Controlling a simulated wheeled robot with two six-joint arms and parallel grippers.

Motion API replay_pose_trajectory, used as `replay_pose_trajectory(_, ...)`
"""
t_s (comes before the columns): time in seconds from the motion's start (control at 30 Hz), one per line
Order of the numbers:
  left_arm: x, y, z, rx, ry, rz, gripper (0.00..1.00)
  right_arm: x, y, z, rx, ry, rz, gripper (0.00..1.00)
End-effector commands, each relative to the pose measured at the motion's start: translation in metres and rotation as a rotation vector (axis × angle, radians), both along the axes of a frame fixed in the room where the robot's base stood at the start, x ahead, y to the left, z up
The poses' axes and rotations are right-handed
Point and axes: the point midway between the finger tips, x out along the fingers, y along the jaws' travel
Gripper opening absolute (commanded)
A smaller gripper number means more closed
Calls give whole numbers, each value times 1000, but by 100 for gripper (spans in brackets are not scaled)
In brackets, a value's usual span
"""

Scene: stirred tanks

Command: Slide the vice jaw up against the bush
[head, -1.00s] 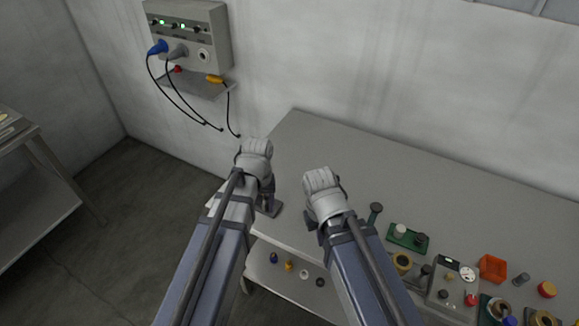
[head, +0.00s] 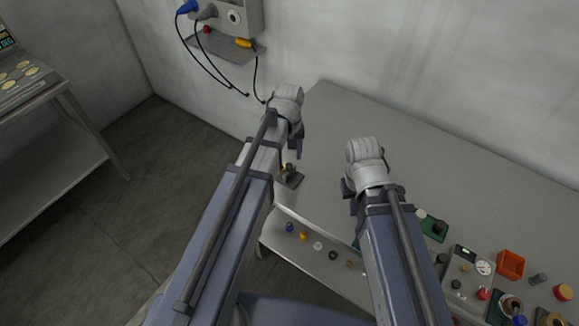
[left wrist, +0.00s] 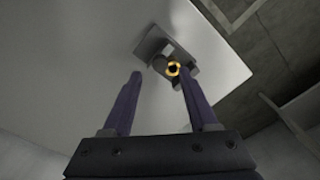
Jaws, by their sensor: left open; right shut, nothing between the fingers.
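The vice (head: 290,180) is a small dark grey block on a flat base at the near left corner of the bench; it also shows in the left wrist view (left wrist: 153,44). The bush (left wrist: 173,69) is a brass-yellow ring at the vice in the left wrist view. I cannot tell the moving jaw clearly from the body, nor any gap to the bush. My left gripper (head: 299,147) is open and empty above the vice; its fingers (left wrist: 160,76) point towards it, apart from it. My right gripper (head: 348,190) is shut and empty over the bench, right of the vice.
At the bench's right are a green tray (head: 436,229), a grey instrument box (head: 468,271) and an orange bin (head: 511,264). Several small parts lie on the lower shelf (head: 270,234). A wall box (head: 232,18) with cables hangs behind. The bench middle (head: 420,155) is clear.

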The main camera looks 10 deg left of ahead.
Motion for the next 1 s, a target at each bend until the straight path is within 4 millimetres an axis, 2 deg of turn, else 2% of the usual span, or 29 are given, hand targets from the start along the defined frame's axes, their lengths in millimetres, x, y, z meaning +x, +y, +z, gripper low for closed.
replay_pose_trajectory(0.03, 0, 0, -15, 0, 0, 0, 59, 0, 0, -14, 0, 0, 0, 0)
replay_pose_trajectory(0.27, 0, 0, -40, 0, 0, -1, 59, 0, 0, -40, 0, 0, -1, 0)
replay_pose_trajectory(0.67, 0, 0, -43, 0, 0, -1, 58, 0, 0, -43, 0, 0, -1, 0)
replay_pose_trajectory(1.0, 0, 0, -43, 0, 0, -1, 20, 0, 0, -43, 0, 0, -1, 0)
